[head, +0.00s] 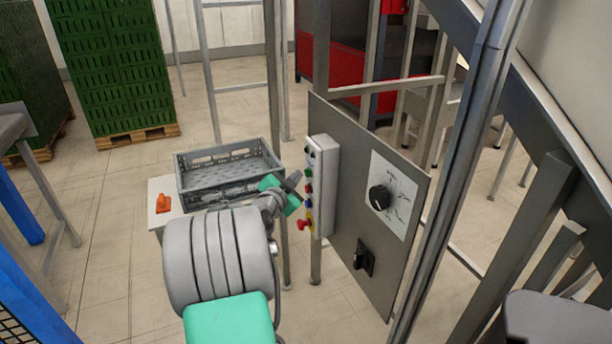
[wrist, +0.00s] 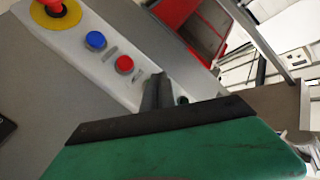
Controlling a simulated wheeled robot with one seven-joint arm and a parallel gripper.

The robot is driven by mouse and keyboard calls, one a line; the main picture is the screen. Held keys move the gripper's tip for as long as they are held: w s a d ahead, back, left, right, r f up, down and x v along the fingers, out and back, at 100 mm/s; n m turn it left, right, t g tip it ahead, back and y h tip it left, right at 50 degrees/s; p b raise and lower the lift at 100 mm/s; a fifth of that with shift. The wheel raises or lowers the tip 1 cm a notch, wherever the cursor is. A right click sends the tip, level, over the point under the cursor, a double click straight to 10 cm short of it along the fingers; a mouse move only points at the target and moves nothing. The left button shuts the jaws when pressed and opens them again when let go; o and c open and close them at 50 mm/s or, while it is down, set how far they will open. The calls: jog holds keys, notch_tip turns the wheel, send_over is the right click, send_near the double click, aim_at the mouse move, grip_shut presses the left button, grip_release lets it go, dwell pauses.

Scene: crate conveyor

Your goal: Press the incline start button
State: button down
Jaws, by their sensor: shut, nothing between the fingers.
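A pale grey button box (head: 326,185) is mounted on the left edge of a grey panel (head: 346,165) in the head view. It bears several buttons in a column, with a red emergency knob (head: 304,225) on yellow at its lower end. My gripper (head: 294,179) is at the box's left side, its fingers close to the upper buttons. In the wrist view my gripper (wrist: 158,90) is shut and empty, its tips over the box near a green button (wrist: 182,100), which they partly hide. A red button (wrist: 124,64) and a blue button (wrist: 96,40) show beside it. I cannot tell whether the tips touch a button.
The panel also carries a black rotary dial (head: 380,197) and a black switch (head: 364,257). A grey crate (head: 228,172) stands behind my arm, beside an orange object (head: 162,203) on a pale surface. Metal posts stand to the right. Green stacked crates (head: 115,65) are at the back left.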

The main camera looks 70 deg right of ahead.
jog(key=shift+s+d, duration=0.3)
dwell(0.9)
jog(key=shift+w+a+b, duration=0.6)
jog(key=shift+b, duration=0.25)
jog(key=w+a+b, duration=0.3)
jog(key=shift+w+a, duration=0.25)
jog(key=shift+a, duration=0.05)
dwell(0.4)
